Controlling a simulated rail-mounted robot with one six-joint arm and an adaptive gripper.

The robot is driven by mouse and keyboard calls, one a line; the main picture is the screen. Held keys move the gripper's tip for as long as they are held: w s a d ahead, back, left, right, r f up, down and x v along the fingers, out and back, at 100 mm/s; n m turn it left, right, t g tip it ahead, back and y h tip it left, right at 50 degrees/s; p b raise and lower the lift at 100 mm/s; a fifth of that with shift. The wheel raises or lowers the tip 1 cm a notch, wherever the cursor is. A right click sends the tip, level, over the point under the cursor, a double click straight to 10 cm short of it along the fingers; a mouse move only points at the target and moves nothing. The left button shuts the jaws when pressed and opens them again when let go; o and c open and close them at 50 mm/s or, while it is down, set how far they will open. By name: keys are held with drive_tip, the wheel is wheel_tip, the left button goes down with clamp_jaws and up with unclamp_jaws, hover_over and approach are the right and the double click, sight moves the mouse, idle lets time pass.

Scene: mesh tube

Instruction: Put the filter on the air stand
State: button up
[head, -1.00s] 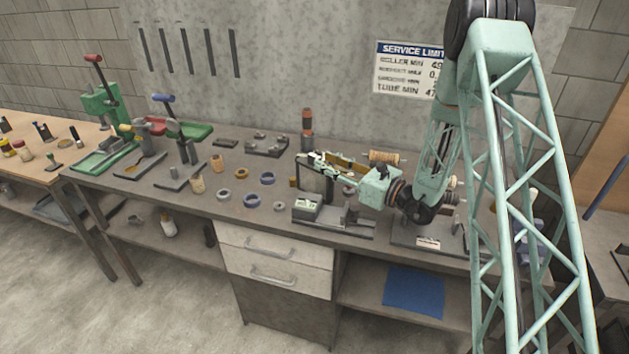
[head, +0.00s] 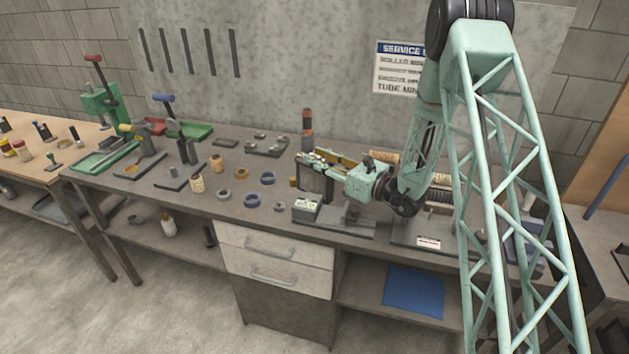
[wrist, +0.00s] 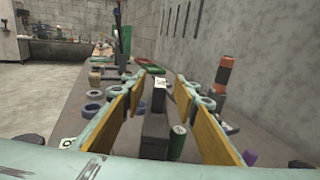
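My gripper (head: 312,161) is over the middle of the grey bench, pointing left. In the wrist view its two yellow-padded fingers (wrist: 160,80) are spread wide, with nothing held. A dark upright block (wrist: 155,132) and a short green cylinder (wrist: 177,142) show between and below the fingers, apart from the pads. A tan textured cylinder (head: 197,185) and another tan cylinder (head: 217,163) stand on the bench to the left; I cannot tell whether one is the filter. A dark fixture with a pale box (head: 306,205) is under the gripper; I cannot tell whether it is the air stand.
Several rings, such as a blue one (head: 251,200), lie left of the gripper. A tall orange and black stack (head: 307,130) stands near the wall. Green press equipment (head: 100,105) is at the far left. A plate with a white label (head: 428,242) lies at right.

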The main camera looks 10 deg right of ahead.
drive_tip(key=shift+w+a, duration=0.4)
idle(0.3)
clamp_jaws()
